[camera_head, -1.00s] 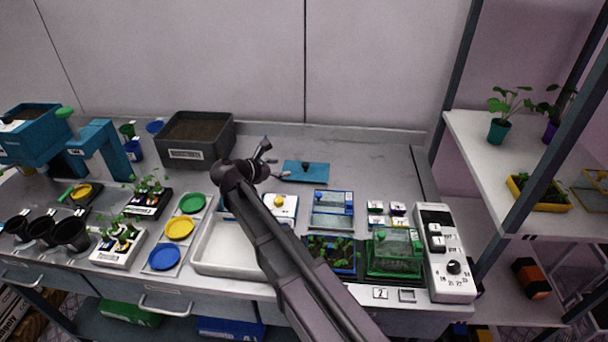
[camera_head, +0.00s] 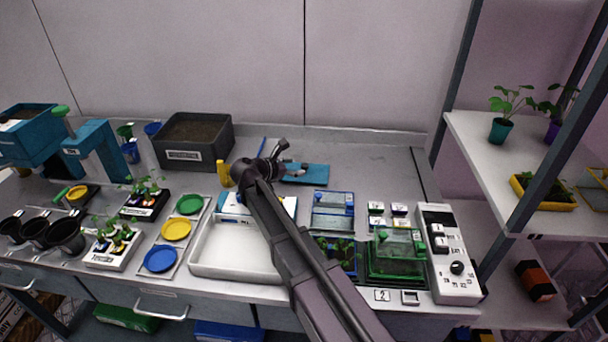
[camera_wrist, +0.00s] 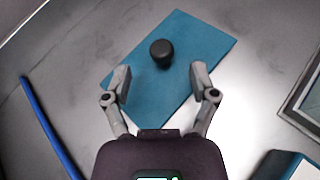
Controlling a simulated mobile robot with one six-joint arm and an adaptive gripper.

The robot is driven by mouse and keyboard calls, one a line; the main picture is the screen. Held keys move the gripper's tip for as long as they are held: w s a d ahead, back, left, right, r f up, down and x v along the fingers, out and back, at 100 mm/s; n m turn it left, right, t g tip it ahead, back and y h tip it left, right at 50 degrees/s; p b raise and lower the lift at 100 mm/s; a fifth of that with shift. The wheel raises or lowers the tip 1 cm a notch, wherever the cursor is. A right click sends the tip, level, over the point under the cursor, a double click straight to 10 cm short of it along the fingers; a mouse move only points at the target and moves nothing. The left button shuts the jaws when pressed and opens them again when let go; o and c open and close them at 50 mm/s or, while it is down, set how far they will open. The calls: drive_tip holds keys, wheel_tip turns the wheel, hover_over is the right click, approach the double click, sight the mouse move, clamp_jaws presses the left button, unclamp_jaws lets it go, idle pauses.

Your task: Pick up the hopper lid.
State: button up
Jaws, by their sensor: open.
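The hopper lid (camera_head: 312,175) is a flat teal-blue plate lying on the back part of the grey bench, partly hidden by my gripper in the head view. In the wrist view the lid (camera_wrist: 199,50) lies tilted in the picture, with a black round knob (camera_wrist: 161,52) standing near its middle. My gripper (camera_wrist: 160,80) is open, its two fingers spread above the lid's near part. The knob shows just beyond the fingertips, between their lines and untouched. In the head view my gripper (camera_head: 283,158) is beside the lid's left end.
A blue rod (camera_wrist: 48,125) lies left of the lid. A dark soil-filled box (camera_head: 200,168) and a yellow object (camera_head: 224,175) stand to the left. A white tray (camera_head: 205,262) and blue-lidded boxes are nearer the front. The bench right of the lid is clear.

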sight(305, 165)
drive_tip(key=shift+b+x, duration=0.8)
drive_tip(key=shift+x, duration=1.55)
drive_tip(key=shift+s, duration=0.1)
clamp_jaws()
